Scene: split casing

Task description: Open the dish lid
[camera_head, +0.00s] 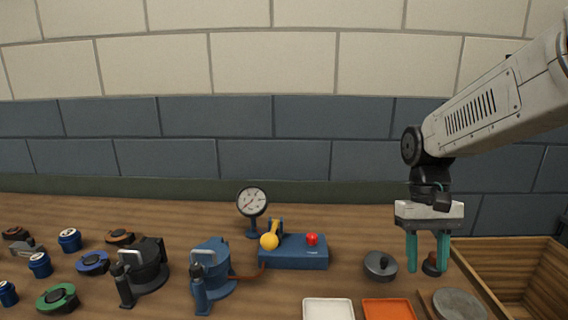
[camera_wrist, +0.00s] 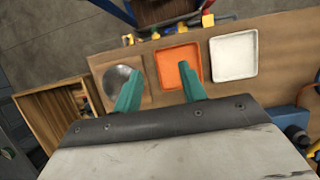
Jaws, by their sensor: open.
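A round, dark grey lidded dish (camera_head: 380,268) with a small knob on top stands on the wooden table; its lid appears to be on. I cannot make it out in the wrist view. My gripper (camera_head: 428,252) hangs pointing down to the right of the dish, with its two teal fingers apart and nothing between them. The fingers also show in the wrist view (camera_wrist: 160,90). A small dark round object (camera_head: 434,264) shows behind the fingers, partly hidden by them.
A white tray (camera_head: 328,309), an orange tray (camera_head: 388,309) and a grey disc (camera_head: 459,304) lie along the front. An open wooden crate (camera_head: 500,248) stands at right. Left of the dish are a blue box (camera_head: 293,252) with a yellow lever, a gauge (camera_head: 252,202) and two clamp-like devices.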

